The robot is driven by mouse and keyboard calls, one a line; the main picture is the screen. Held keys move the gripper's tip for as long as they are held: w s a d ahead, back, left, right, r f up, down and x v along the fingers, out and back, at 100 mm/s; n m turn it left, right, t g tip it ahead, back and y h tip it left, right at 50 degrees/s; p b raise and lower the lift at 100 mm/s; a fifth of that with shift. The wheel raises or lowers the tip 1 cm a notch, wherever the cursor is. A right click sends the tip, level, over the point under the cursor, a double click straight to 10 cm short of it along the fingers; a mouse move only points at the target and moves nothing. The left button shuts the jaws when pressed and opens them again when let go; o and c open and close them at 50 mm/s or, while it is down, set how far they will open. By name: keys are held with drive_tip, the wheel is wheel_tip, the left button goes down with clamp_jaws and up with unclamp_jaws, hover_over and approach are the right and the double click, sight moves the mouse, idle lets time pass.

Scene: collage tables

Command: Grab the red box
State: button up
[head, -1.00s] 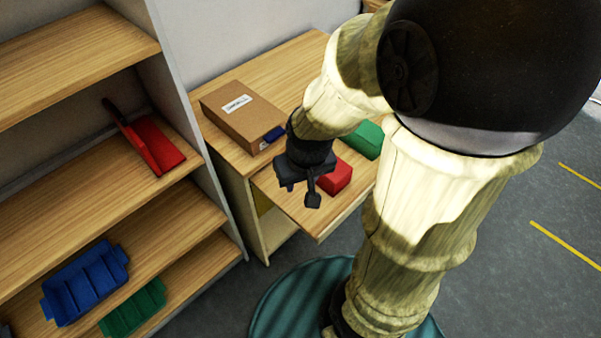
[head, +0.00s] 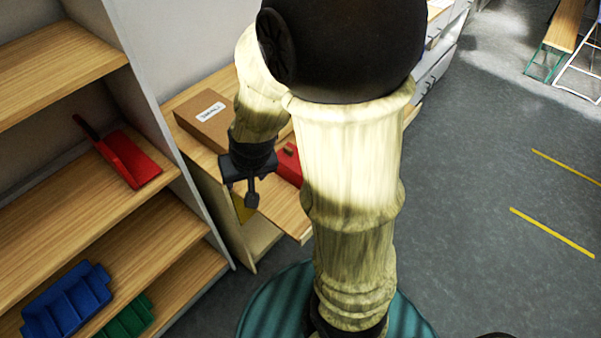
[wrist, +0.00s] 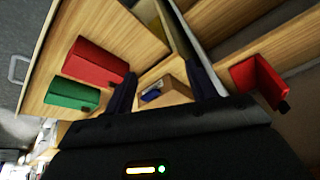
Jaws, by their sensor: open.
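In the wrist view the red box (wrist: 95,64) lies to the left, beside a green box (wrist: 72,93). My gripper (head: 240,193) is open and empty, left of the red box and apart from it. In the wrist view the red box is outside my gripper's fingers (wrist: 162,88), left of the left finger. The green box is hidden behind my arm in the head view.
A cardboard box (head: 208,117) with a white label stands on the table behind my gripper. A shelf unit on the left holds a red angled item (head: 128,158), a blue bin (head: 68,300) and a green bin (head: 125,318). Open floor lies to the right.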

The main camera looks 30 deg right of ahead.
drive_tip(key=w+a+f+m+t, duration=0.2)
drive_tip(key=w+f+m, duration=0.15)
drive_tip(key=w, duration=0.35)
drive_tip(key=m+h+b, duration=0.4)
drive_tip(key=m+h, duration=0.5)
drive_tip(key=h, duration=0.7)
approach(285, 149)
drive_tip(key=shift+g, duration=0.3)
drive_tip(key=v, duration=0.5)
drive_tip(key=shift+w+r, duration=0.15)
drive_tip(key=shift+d+p, duration=0.1)
drive_tip(key=shift+p, duration=0.2)
drive_tip(key=p+x, duration=0.2)
drive_tip(key=x, duration=1)
